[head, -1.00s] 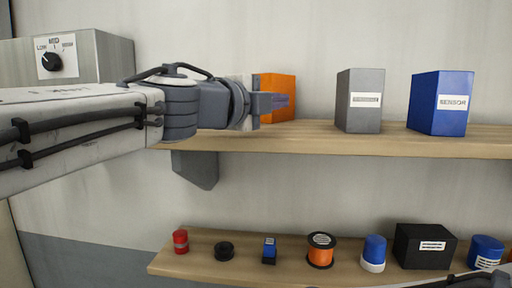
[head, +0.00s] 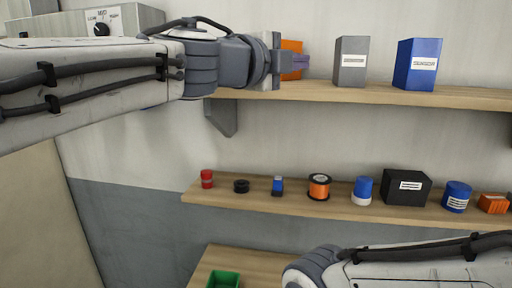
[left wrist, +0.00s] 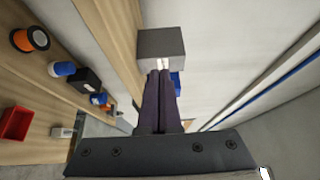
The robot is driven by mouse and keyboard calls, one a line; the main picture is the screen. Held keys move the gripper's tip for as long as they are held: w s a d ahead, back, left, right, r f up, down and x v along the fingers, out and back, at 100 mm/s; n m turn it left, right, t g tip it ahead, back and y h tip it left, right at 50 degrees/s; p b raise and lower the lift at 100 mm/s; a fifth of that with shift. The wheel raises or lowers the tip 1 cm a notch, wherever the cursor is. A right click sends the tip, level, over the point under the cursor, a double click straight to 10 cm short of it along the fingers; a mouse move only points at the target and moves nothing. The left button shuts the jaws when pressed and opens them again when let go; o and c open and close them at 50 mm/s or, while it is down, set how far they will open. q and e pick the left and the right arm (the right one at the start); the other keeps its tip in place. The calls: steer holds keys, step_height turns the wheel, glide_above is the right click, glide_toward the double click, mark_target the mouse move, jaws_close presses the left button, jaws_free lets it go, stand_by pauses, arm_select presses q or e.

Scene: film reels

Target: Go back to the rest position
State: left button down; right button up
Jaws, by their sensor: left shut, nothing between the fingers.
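My left gripper (head: 297,63) is at the upper shelf in the head view, in front of an orange box (head: 291,47) that it partly hides. Its fingers are together and empty. In the left wrist view the shut fingers (left wrist: 160,100) point toward a grey box (left wrist: 161,43) on the upper shelf. My right arm (head: 400,264) comes in from the lower right in the head view, and its gripper is not in view.
The upper shelf (head: 460,97) also holds a grey box (head: 350,62) and a blue box (head: 418,65). The lower shelf (head: 225,197) holds an orange reel (head: 319,187), a black box (head: 407,187) and several small items. A green bin (head: 224,279) stands lower down.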

arm_select(q)
steer(key=s+a+f+n+g+y+b, duration=0.1)
steer(key=a+f+n+y+b, duration=0.3)
steer(key=f, duration=0.7)
steer(key=s+a+f+n+g+y, duration=0.15)
steer(key=f+n, duration=0.35)
steer(key=f, duration=0.5)
steer(key=s+a+f+n+g+y+b, duration=0.1)
steer(key=a+f+n+y+b, duration=0.3)
steer(key=f, duration=0.7)
steer(key=s+a+f+n+g, duration=0.1)
steer(key=s+f+g, duration=0.4)
steer(key=s+f, duration=0.5)
steer(key=s+a+f+n+g+y+b, duration=0.1)
steer(key=s+f+n+g, duration=0.3)
steer(key=s+f, duration=0.7)
steer(key=shift+s+a+n+g, duration=0.3)
steer(key=shift+s+g, duration=0.25)
steer(key=shift+s, duration=0.1)
